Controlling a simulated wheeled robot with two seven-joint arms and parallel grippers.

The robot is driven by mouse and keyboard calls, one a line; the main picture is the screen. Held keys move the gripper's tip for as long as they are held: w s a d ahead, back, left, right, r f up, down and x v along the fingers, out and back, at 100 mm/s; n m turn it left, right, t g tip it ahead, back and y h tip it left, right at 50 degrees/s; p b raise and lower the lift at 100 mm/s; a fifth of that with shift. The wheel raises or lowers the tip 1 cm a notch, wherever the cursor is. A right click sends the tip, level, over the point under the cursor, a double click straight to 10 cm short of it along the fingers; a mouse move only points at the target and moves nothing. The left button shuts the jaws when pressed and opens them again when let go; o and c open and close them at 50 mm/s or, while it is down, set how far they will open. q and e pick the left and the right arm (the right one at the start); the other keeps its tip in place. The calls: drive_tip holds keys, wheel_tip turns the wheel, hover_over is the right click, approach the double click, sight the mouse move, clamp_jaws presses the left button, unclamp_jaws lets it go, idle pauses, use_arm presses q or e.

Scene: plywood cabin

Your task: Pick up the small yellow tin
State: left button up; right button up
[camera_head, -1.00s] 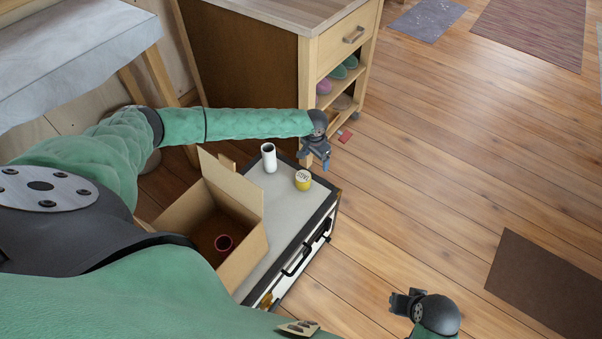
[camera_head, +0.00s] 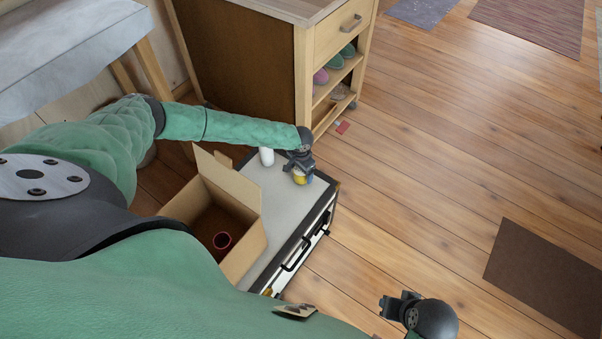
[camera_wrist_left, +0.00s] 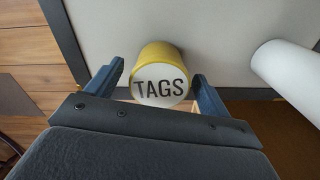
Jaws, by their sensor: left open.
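The small yellow tin (camera_head: 301,179) stands on the grey top of the black-edged case (camera_head: 262,190), mostly hidden by my left gripper in the head view. In the left wrist view the yellow tin (camera_wrist_left: 160,78) shows its white lid marked "TAGS". My left gripper (camera_head: 299,170) is over it, open, with one blue finger on each side of the tin in the left wrist view (camera_wrist_left: 160,90). I cannot tell whether either finger touches it. My right gripper (camera_head: 391,305) is at the lower right over the floor, away from the tin; its jaw state is unclear.
A white cylinder (camera_head: 267,156) stands close to the tin, also in the left wrist view (camera_wrist_left: 287,68). A wooden cabinet (camera_head: 250,60) stands behind.

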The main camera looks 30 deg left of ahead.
use_arm(q)
drive_tip(key=shift+f, duration=0.6)
drive_tip(key=c, duration=1.1)
drive_tip(key=shift+c, duration=0.2)
